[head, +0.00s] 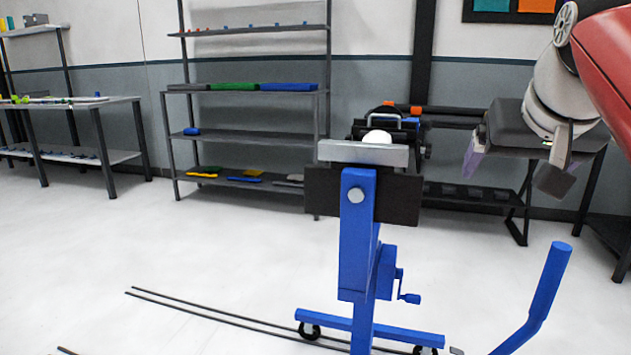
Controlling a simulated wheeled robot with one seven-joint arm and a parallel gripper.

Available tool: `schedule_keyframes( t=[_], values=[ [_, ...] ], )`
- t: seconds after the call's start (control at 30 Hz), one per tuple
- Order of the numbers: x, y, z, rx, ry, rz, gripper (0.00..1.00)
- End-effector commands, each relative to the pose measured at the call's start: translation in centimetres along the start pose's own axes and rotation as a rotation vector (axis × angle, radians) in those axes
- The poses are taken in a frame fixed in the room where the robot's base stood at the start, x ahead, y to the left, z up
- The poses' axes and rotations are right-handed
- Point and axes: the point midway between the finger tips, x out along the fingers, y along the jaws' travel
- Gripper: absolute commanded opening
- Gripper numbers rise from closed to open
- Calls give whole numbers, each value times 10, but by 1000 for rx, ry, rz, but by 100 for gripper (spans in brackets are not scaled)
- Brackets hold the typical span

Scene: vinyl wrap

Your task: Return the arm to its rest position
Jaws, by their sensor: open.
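My gripper (555,168) hangs at the right side of the head view, at the end of my white and red arm. It is open, and I see nothing held in it. Its dark fingertip part points down in front of a dark table at the back right. Part of the gripper is hard to tell from the dark shapes behind it.
A blue wheeled stand (358,235) with a grey top bar stands in the middle, with a blue bar (540,290) at its right. A dark metal shelf (248,135) and a table (70,104) stand farther back. The pale floor at left is mostly clear.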

Motion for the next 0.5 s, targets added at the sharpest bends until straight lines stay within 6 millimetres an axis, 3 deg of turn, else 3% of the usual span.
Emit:
schedule_keyframes(
  t=[0.27, 0.37, 0.5],
  values=[
    [28, -21, 51, -34, -55, -38, 88],
    [42, -31, 79, -53, -81, -56, 88],
    [68, -48, 139, -91, -134, -87, 88]
  ],
)
